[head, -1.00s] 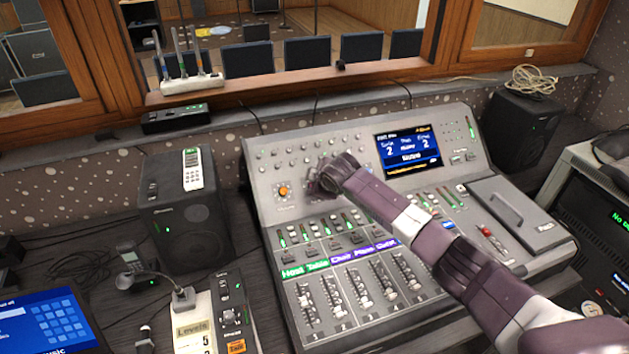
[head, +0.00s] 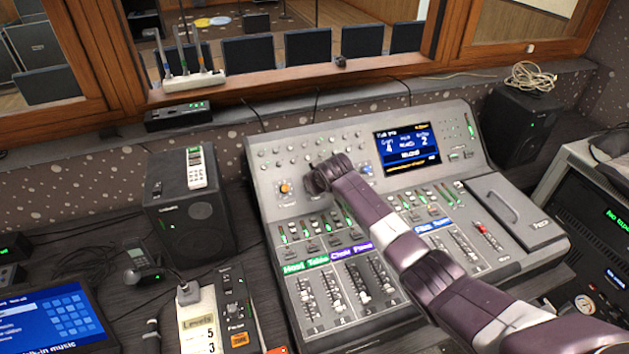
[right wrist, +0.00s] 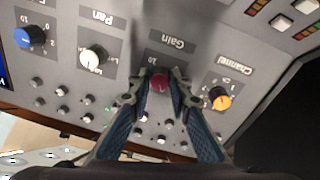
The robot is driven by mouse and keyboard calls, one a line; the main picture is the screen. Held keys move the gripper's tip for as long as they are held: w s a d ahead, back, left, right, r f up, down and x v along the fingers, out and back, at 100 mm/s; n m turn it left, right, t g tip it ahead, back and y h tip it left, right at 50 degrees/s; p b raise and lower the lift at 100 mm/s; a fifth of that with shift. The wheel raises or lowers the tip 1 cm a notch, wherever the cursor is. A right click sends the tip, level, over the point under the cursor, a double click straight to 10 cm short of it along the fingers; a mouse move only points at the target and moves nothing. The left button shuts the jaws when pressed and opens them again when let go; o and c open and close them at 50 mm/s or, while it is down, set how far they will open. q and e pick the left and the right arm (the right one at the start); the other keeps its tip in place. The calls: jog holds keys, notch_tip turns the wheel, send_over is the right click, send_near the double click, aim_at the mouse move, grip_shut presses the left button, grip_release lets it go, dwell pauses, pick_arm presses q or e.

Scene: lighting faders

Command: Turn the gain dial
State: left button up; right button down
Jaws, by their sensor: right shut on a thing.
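The gain dial (right wrist: 160,80) is a red knob under the upside-down "Gain" label in the right wrist view. My right gripper (right wrist: 158,90) has its two fingers on either side of this dial and is shut on it. In the head view my right gripper (head: 318,180) is at the upper panel of the mixing console (head: 262,190), and it hides the dial. The console's screen (head: 407,149) shows a 4 on the left and a 2 on the right. My left gripper is not in view.
An orange channel knob (right wrist: 220,98) and a white pan knob (right wrist: 93,57) flank the gain dial closely. A blue knob (right wrist: 30,37) is further left. Rows of small knobs and faders surround my right arm. A black speaker (head: 190,215) stands left of the console.

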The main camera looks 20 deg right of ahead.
jog(key=shift+m, duration=0.3)
dwell(0.4)
jog(key=c, duration=1.8)
grip_release()
jog(key=shift+o, duration=0.2)
jog(key=v, duration=1.2)
